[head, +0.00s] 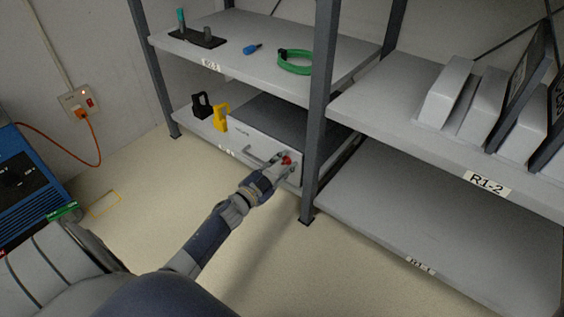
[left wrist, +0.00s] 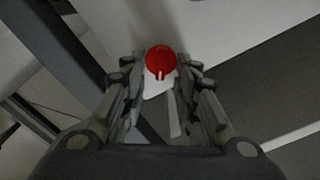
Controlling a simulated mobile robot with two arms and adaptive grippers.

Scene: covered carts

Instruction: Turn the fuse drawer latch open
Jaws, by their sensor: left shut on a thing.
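The fuse drawer box (head: 264,144) is a grey unit with a light front and a bar handle (head: 262,158), on the lower left shelf. Its red round latch knob (head: 287,160) is at the right of the front. My left gripper (head: 283,165) reaches the knob, its fingers on either side. In the left wrist view the red knob (left wrist: 161,62) with a pale line sits between the fingertips of my left gripper (left wrist: 161,75), which is shut on it. My right gripper does not show.
A black padlock-like item (head: 202,106) and a yellow one (head: 221,116) stand left of the box. A shelf post (head: 319,110) rises close to the right of my gripper. A green cable coil (head: 294,62) lies on the shelf above. The floor in front is clear.

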